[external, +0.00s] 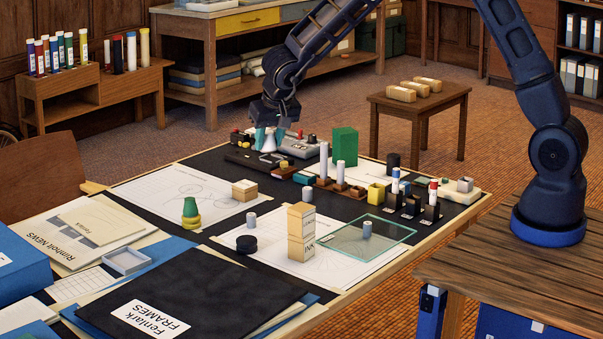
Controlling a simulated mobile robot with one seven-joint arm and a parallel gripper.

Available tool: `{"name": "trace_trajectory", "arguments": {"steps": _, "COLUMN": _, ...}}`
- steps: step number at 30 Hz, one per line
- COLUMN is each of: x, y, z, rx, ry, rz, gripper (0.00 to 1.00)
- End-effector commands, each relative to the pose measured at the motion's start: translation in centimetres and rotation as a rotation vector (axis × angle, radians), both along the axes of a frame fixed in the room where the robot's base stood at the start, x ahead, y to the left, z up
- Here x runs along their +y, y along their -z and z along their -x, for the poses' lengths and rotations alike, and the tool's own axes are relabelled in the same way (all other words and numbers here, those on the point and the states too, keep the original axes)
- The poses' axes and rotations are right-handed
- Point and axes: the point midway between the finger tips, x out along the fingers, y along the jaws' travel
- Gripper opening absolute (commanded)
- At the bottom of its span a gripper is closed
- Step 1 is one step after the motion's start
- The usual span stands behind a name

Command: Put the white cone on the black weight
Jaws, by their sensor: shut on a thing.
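The white cone (268,145) is between the teal fingertips of my gripper (268,136), which is shut on it at the far side of the drafting board. I cannot tell whether the cone's base touches what is below it. A short black round piece (246,243), which looks like the black weight, lies near the front on the edge of a white drawing sheet. A taller black cylinder (392,160) stands at the back right of the board. My gripper is far behind the short black piece.
A stacked block tower (301,232) stands right of the short black piece, and a glass sheet (362,239) lies beyond it. A green and yellow stacked piece (191,213) stands to the left. A green block (344,149) and several small cylinders crowd the back right.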

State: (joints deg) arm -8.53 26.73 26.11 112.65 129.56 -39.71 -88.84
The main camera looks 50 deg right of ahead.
Motion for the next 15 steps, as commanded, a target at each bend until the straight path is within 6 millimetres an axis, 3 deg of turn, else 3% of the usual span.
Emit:
{"name": "trace_trajectory", "arguments": {"steps": 1, "x": 2.2, "y": -0.1, "z": 0.2, "rx": 0.001, "ry": -0.016, "rz": -0.003, "gripper": 0.13}}
{"name": "trace_trajectory", "arguments": {"steps": 6, "x": 7.1, "y": -0.7, "z": 1.0, "rx": 0.004, "ry": -0.045, "rz": -0.006, "gripper": 0.13}}
{"name": "trace_trajectory", "arguments": {"steps": 11, "x": 9.3, "y": -1.0, "z": 1.5, "rx": 0.005, "ry": -0.058, "rz": -0.007, "gripper": 0.13}}
{"name": "trace_trajectory", "arguments": {"steps": 15, "x": 9.9, "y": 0.2, "z": 1.7, "rx": 0.008, "ry": -0.063, "rz": -0.006, "gripper": 0.13}}
